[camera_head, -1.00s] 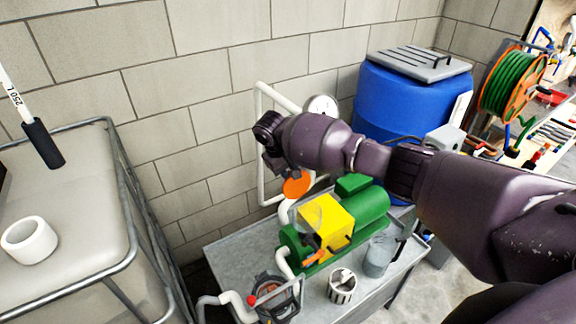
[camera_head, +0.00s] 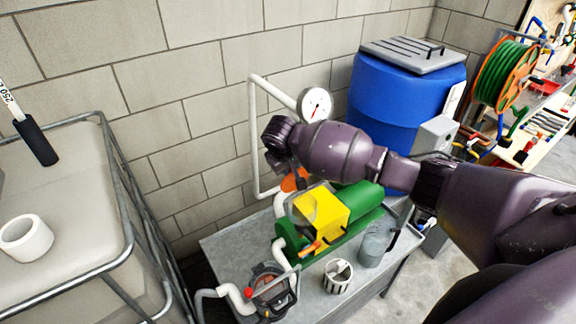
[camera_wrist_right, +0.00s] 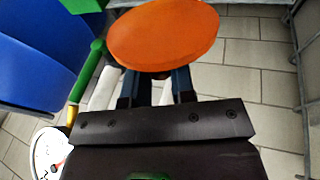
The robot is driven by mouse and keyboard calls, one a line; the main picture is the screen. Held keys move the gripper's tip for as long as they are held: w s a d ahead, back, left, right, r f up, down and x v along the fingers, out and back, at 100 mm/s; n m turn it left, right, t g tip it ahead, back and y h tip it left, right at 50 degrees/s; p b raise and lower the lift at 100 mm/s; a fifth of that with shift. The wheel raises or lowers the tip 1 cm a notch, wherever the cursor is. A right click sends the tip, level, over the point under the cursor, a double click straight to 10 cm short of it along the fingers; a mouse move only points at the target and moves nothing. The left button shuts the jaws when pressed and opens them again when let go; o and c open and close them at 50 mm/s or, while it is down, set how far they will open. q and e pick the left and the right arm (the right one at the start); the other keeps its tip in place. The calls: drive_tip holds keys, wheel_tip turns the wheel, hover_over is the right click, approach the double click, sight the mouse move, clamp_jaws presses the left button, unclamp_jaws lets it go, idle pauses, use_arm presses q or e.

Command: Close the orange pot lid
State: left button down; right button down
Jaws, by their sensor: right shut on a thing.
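The orange pot lid (camera_head: 290,183) is a round disc above the white pipe on the pump bench. My right gripper (camera_head: 300,184) is at the lid and hides part of it. In the right wrist view the lid (camera_wrist_right: 163,34) spreads wide and flat just beyond the fingers (camera_wrist_right: 157,88), which are shut on it. The lid covers the fingertips there, so the exact grip is hidden. The pot's opening cannot be made out. My left gripper is not in view.
A yellow and green pump (camera_head: 322,212) stands on the grey metal bench (camera_head: 232,246). A pressure gauge (camera_head: 315,104) is close behind my right arm. A blue barrel (camera_head: 385,102) stands behind it, and a caged white tank (camera_head: 70,190) is at left.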

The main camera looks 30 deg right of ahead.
idle(0.3)
drive_tip(key=c, duration=0.9)
unclamp_jaws()
drive_tip(key=shift+c, duration=0.2)
drive_tip(key=shift+r, duration=0.1)
drive_tip(key=v, duration=1)
drive_tip(key=shift+r+b, duration=0.35)
drive_tip(key=shift+b, duration=0.05)
drive_tip(key=shift+s+a, duration=0.1)
drive_tip(key=shift+a, duration=0.05)
